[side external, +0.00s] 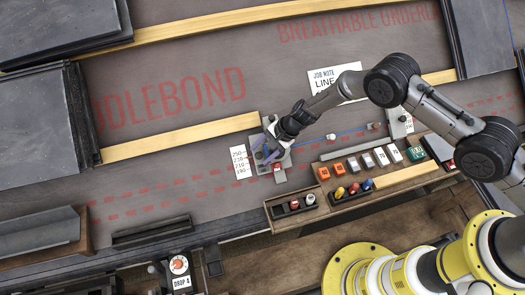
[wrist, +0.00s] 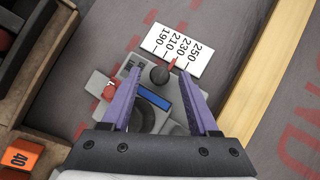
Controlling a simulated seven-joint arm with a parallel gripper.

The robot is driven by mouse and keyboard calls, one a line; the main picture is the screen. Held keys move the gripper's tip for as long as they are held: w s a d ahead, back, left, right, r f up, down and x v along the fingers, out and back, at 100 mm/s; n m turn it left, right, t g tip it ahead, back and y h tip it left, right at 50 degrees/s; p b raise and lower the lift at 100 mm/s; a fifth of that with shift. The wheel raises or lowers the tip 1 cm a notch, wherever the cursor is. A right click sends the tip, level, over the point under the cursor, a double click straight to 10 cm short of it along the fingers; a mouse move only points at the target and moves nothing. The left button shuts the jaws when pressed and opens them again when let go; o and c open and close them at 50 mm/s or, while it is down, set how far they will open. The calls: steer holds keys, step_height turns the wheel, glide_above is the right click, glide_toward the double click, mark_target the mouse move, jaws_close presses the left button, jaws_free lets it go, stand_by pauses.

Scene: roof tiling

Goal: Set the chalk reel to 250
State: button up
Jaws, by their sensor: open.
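The chalk reel (wrist: 107,86) is a grey plate fixture lying on the roof underlay, with a round black knob (wrist: 160,75), a red pointer (wrist: 172,63), a blue bar and a red part at the left. A white scale card (wrist: 178,50) beside it reads 190, 210, 230 and 250. The pointer tip lies near 230; its exact mark is hard to tell. The reel (side external: 284,160) and card (side external: 240,162) also show in the side view. My gripper (wrist: 159,86) is open, its purple fingers on either side of the knob, apart from it. Contact is not visible.
A wooden tray (side external: 395,178) with orange, grey and green blocks stands to the right. A white job note (side external: 322,76) reading "LINE" is partly behind my arm. A wooden batten (side external: 180,138) runs left of the reel.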

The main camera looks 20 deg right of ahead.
jaws_close()
stand_by(1.4)
